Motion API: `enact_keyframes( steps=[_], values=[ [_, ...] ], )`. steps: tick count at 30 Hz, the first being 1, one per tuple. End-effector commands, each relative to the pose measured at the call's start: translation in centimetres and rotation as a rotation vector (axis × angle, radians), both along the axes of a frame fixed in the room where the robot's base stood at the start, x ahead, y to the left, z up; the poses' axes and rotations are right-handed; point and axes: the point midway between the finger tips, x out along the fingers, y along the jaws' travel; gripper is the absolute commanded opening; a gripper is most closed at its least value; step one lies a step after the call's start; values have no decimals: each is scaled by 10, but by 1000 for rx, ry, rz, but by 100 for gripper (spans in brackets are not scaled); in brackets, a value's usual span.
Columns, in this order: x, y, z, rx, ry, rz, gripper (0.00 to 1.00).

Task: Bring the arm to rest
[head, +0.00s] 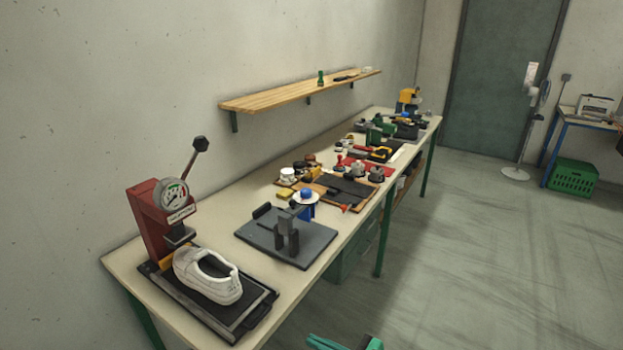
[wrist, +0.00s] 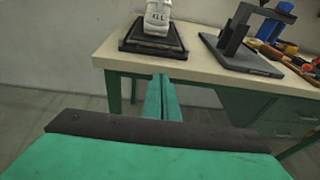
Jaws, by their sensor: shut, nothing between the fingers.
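My gripper shows in the wrist view as two green fingers (wrist: 162,98) that lie side by side, shut and empty. It is in front of the workbench's near edge, apart from the bench and everything on it. In the head view, green parts of my arm show at the bottom edge; the fingertips cannot be made out there. A white shoe (head: 208,275) sits on a black tray (head: 257,318) at the near end of the workbench (head: 120,268). The shoe also shows in the wrist view (wrist: 158,18), beyond the fingers.
A red press with a dial (head: 150,222) stands behind the shoe. A dark stand (head: 287,240) sits to its right, with many tools farther along. A wooden shelf (head: 300,92) hangs above. The floor (head: 480,260) right of the bench is clear. A green crate (head: 571,177) stands far right.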

Motion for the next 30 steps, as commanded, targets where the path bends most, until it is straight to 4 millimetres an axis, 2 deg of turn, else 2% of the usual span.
enact_keyframes(
  steps=[4,8,12,15,18,23,26,30],
  values=[
    [-13,6,-44,-124,-45,-58,0],
    [-32,2,-90,-307,-115,-119,0],
    [-59,-6,-131,-526,-197,-158,0],
    [-82,-13,-154,-693,-257,-165,0],
    [-108,-18,-172,-864,-321,-153,0],
    [-151,-25,-187,-1144,-432,-106,0],
    [-179,-28,-189,-1319,-507,-55,0],
    [-218,-29,-182,-1559,-623,35,0]
  ],
)
